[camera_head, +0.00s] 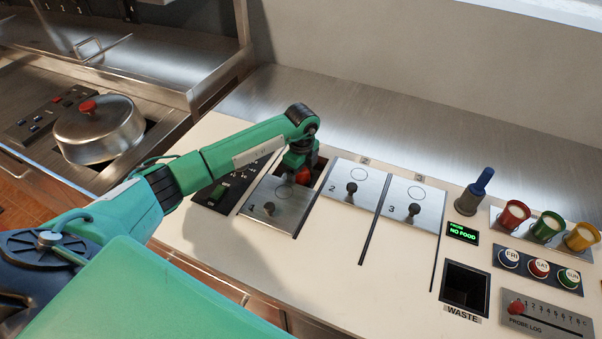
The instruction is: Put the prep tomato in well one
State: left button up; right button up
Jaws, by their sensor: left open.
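The red prep tomato (303,175) shows at the opening behind the cover of well one, just under my left gripper (300,168). My left gripper is open at the tomato, pointing down, and my wrist hides part of both. I cannot tell whether the tomato rests on anything inside the opening. The cover of well one (283,208), marked 1, is slid toward the front, leaving a dark gap behind it. The covers of well two (341,196) and well three (424,209) lie over their places. My right gripper is not in view.
A blue-handled tool (476,190) stands right of well three. Red, green and yellow cups (547,227) stand farther right. A waste opening (465,287) and a probe log panel (546,321) are at the front right. A lidded pot (98,128) is at left. The back steel counter is clear.

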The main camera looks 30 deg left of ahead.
pick_arm(q)
jog(key=shift+w+r, duration=0.1)
jog(key=shift+r, duration=0.35)
notch_tip(320, 180, up, 11)
jog(key=b, duration=0.3)
jog(key=shift+r, duration=0.15)
